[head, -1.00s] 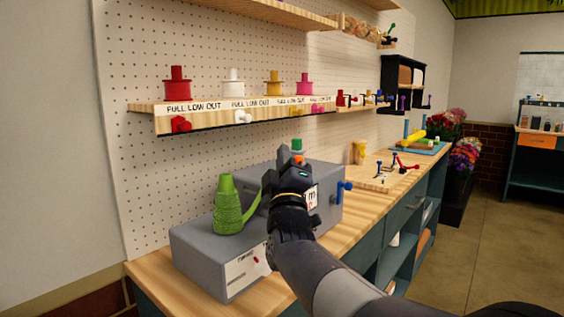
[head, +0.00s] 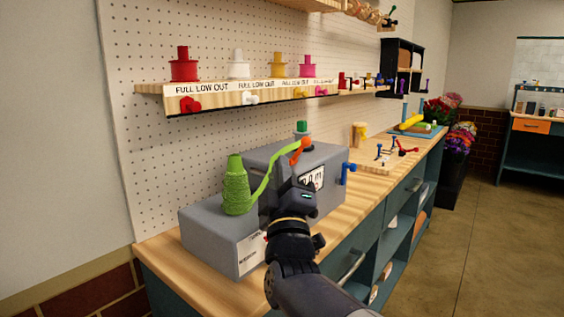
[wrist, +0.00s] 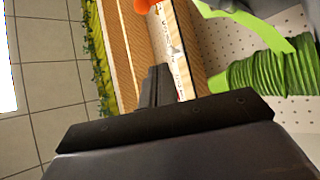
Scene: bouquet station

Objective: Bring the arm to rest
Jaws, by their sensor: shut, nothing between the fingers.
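My gripper (head: 294,196) is shut and empty in the head view, in front of the grey machine on the wooden bench. In the wrist view its dark fingers (wrist: 157,85) are together with nothing between them. A green ribbed cone (head: 236,188) stands on the low front part of the grey machine (head: 212,226). A green ribbon runs from it up to an orange knob (head: 300,150) on the machine's taller part. The cone and ribbon also show at the right of the wrist view, where the green cone (wrist: 268,75) lies beyond the gripper.
A blue handle (head: 347,173) sticks out of the machine's right side. The bench top (head: 352,203) has a board with small coloured pieces (head: 385,157) farther back. A labelled shelf (head: 225,98) with coloured spools hangs on the pegboard. The floor at the right is clear.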

